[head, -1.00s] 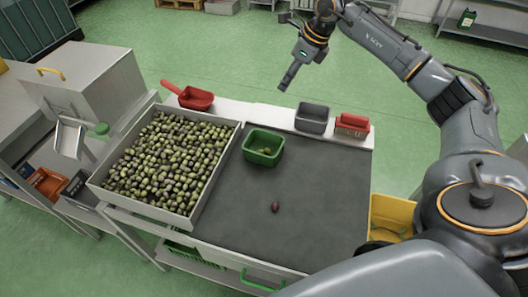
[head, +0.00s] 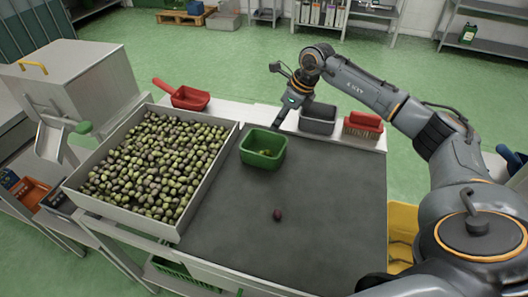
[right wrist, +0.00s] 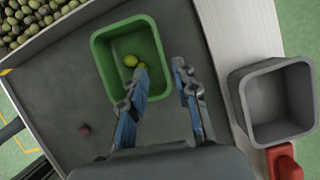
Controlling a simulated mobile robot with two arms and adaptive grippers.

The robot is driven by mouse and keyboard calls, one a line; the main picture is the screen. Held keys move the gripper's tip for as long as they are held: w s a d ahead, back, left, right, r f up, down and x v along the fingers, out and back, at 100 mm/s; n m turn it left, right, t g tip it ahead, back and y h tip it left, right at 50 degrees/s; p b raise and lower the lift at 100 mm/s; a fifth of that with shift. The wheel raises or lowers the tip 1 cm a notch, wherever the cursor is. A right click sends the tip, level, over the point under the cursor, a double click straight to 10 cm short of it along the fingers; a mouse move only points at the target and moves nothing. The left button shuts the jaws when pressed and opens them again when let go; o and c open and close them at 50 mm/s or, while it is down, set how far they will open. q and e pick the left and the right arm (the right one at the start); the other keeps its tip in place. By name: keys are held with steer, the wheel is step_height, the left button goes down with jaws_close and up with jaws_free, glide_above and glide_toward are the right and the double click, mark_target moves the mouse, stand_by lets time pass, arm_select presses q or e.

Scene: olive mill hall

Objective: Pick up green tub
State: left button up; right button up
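The green tub (head: 258,160) stands upright on the grey work surface, right of the olive tray, with a few yellow-green olives inside. In the right wrist view the tub (right wrist: 103,72) is just ahead of my fingers. My right gripper (head: 277,124) is at the tub's far right corner in the head view. In the right wrist view the gripper (right wrist: 159,68) is open, one finger over the tub's opening and the other outside its right wall. I cannot tell whether either finger touches the tub. My left gripper is not in view.
A large tray of olives (head: 205,190) stands left of the tub. A grey bin (head: 318,122), a red-backed brush (head: 364,121) and a red scoop (head: 190,98) lie along the back ledge. One dark olive (head: 277,215) lies on the otherwise clear front surface.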

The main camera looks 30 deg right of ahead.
mark_target(270, 134)
steer(key=p+x, duration=0.1)
steer(key=x, duration=0.6)
steer(key=shift+w+f, duration=0.15)
steer(key=shift+w, duration=0.05)
steer(key=shift+f, duration=0.3)
stand_by(0.5)
jaws_close()
